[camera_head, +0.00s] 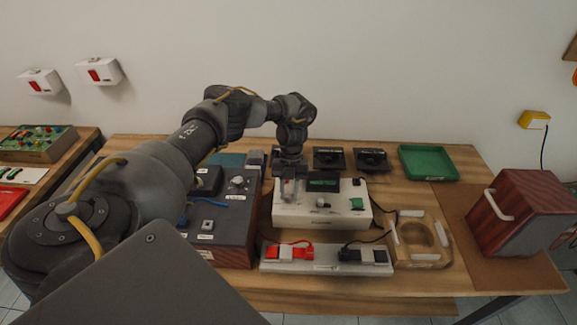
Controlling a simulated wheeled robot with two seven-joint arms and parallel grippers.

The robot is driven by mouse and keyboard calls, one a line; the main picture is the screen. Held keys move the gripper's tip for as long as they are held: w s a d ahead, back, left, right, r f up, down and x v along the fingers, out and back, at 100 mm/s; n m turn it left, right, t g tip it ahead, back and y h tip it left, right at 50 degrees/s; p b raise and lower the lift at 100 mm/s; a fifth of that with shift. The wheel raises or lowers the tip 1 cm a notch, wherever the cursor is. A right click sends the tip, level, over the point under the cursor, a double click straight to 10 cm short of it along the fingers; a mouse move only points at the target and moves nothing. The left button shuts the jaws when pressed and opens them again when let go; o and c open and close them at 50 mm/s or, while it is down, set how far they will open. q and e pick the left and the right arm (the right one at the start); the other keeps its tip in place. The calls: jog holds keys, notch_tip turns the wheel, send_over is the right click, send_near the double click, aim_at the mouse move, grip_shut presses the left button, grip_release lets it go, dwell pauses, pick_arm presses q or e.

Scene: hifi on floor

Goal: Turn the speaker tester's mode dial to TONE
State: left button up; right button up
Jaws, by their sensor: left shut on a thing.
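The speaker tester, a cream box (300,217) with a dark display of green text, stands on the wooden table in the middle of the head view. My left gripper (289,196) reaches down from above onto the left part of its top face, left of the display. It is shut on the mode dial, which the fingers and wrist hide. I cannot read the dial's setting or the small labels. A green block (357,204) sits at the right of the tester's face. My right gripper is not in view.
A dark panel box with knobs (237,225) stands close on the left. A strip with red and black clamps (326,267) lies in front. A wooden frame (420,239), a red-brown cabinet (520,214) and a green tray (428,162) are to the right. Black speaker parts (371,160) lie behind.

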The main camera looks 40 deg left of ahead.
pick_arm(q)
jog(key=shift+s+f, duration=0.1)
dwell(0.4)
jog(key=o, duration=1)
jog(key=b+v, duration=0.1)
jog(key=v, duration=1)
